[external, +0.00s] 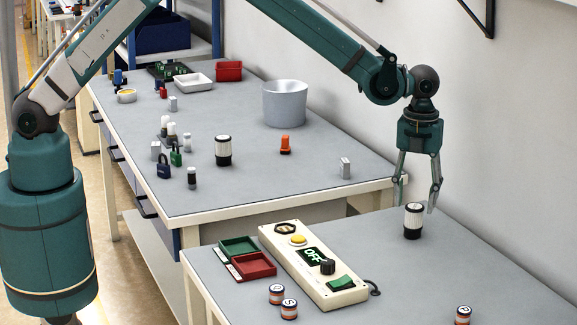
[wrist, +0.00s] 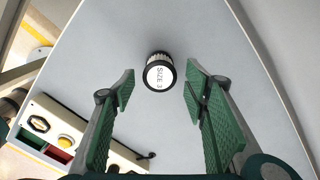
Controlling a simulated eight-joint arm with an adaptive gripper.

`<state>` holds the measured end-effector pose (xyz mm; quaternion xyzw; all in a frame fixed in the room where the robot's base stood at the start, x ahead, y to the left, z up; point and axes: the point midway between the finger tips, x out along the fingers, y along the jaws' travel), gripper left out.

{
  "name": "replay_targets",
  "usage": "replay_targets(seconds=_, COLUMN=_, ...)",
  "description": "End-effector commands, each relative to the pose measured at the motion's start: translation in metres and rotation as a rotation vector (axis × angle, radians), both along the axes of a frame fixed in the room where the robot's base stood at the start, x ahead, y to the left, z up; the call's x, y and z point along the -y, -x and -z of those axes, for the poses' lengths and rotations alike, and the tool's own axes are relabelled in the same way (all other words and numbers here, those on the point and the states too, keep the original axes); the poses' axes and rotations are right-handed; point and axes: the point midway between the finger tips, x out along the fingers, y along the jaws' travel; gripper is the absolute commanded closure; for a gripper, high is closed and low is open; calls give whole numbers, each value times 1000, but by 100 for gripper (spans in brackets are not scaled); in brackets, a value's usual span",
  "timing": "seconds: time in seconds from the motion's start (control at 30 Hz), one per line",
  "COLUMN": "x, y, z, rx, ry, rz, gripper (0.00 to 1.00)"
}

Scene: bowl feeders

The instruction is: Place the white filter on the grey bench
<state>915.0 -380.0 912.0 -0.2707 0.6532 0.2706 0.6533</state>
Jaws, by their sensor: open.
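A white filter with black end caps (external: 413,221) stands upright on the near grey bench (external: 430,270). In the wrist view its top (wrist: 159,74) reads "SIZE 3" and shows between and slightly beyond the fingertips. My gripper (external: 418,192) is open and empty, pointing down above this filter. In the wrist view my gripper (wrist: 160,88) has a finger on each side of the filter, apart from it. A second, similar white filter with black ends (external: 223,150) stands on the far grey-topped bench (external: 300,165).
The far bench holds a grey bucket (external: 285,104), padlocks and several small parts. A wall runs behind.

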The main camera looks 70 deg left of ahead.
Motion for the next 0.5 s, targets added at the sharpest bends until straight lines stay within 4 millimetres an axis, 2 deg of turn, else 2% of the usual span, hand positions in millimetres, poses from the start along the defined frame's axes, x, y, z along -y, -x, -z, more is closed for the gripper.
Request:
replay_targets(seconds=0.1, x=0, y=1, z=-21, rx=0, ry=0, rz=0, gripper=55)
replay_targets(seconds=0.3, x=0, y=1, z=-52, rx=0, ry=0, rz=0, gripper=55)
replay_targets(seconds=0.5, x=0, y=0, z=-70, rx=0, ry=0, rz=0, gripper=55)
